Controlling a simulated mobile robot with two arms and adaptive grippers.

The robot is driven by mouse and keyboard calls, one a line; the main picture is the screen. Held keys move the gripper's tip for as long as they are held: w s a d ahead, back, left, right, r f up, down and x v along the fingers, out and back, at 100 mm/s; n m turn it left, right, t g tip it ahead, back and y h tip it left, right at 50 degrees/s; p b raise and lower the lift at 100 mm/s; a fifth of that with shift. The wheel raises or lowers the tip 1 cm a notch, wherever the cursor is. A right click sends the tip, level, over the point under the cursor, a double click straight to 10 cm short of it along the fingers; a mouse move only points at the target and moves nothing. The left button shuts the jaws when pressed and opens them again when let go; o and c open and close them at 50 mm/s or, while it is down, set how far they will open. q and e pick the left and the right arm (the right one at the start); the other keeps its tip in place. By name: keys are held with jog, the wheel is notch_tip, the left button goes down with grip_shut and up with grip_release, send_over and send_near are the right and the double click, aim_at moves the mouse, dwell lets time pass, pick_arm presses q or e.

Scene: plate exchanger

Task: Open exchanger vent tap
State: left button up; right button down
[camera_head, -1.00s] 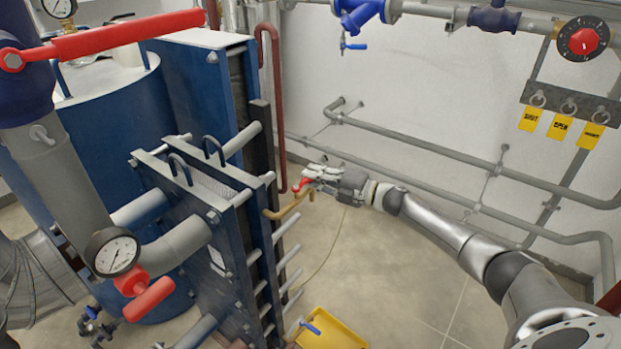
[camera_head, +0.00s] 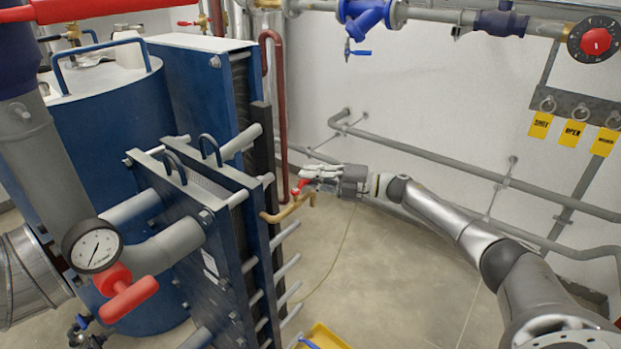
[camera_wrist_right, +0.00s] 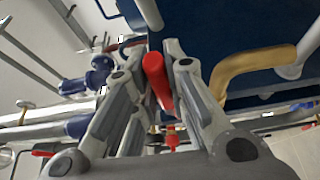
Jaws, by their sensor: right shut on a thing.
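The exchanger vent tap has a red lever (camera_head: 298,187) and a bent brass spout (camera_head: 286,209). It sits on the right side of the blue plate exchanger (camera_head: 235,225). My right gripper (camera_head: 308,178) reaches in from the right and is shut on the red lever. In the right wrist view the red lever (camera_wrist_right: 157,82) lies between the two grey fingers (camera_wrist_right: 160,60), and the brass spout (camera_wrist_right: 250,72) curves past on the right. In the head view the fingers partly hide the lever. My left gripper is not in view.
A gauge (camera_head: 92,246) and a red-handled valve (camera_head: 128,298) stand at the left. A yellow tray (camera_head: 322,337) lies on the floor by the exchanger. Grey pipes (camera_head: 430,160) run along the wall behind my right arm. Yellow tags (camera_head: 573,133) hang at the right.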

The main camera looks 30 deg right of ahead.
jog(key=c, duration=1.4)
grip_release()
jog(key=shift+c, duration=0.2)
jog(key=v, duration=1.2)
